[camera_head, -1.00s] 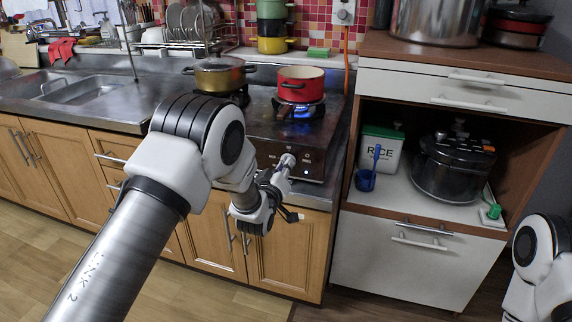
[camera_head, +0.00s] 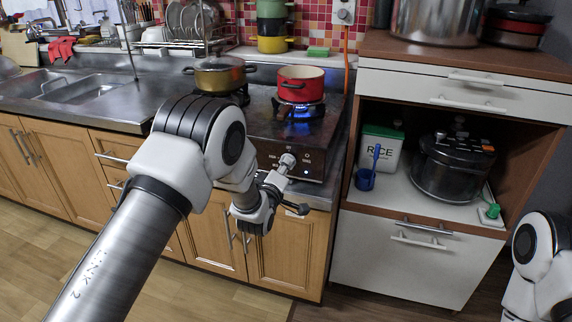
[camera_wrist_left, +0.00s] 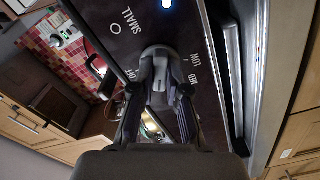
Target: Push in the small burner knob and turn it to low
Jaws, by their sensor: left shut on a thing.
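The small burner knob (camera_wrist_left: 159,57) is a grey knob on the dark front panel of the stove (camera_head: 262,125). The wrist view shows the labels SMALL, OFF, LOW and MED around it; its pointer direction is hard to tell. My left gripper (camera_wrist_left: 158,85) is shut on the knob, with a finger on either side. In the head view the left gripper (camera_head: 280,172) reaches the knob from the front. A blue flame (camera_head: 302,112) burns under the red pot (camera_head: 301,84). My right gripper is out of view; only part of that arm shows at the right edge.
A brass-coloured pot (camera_head: 219,74) stands on the other burner. A white light (camera_wrist_left: 166,4) is lit on the panel. The floor in front is clear.

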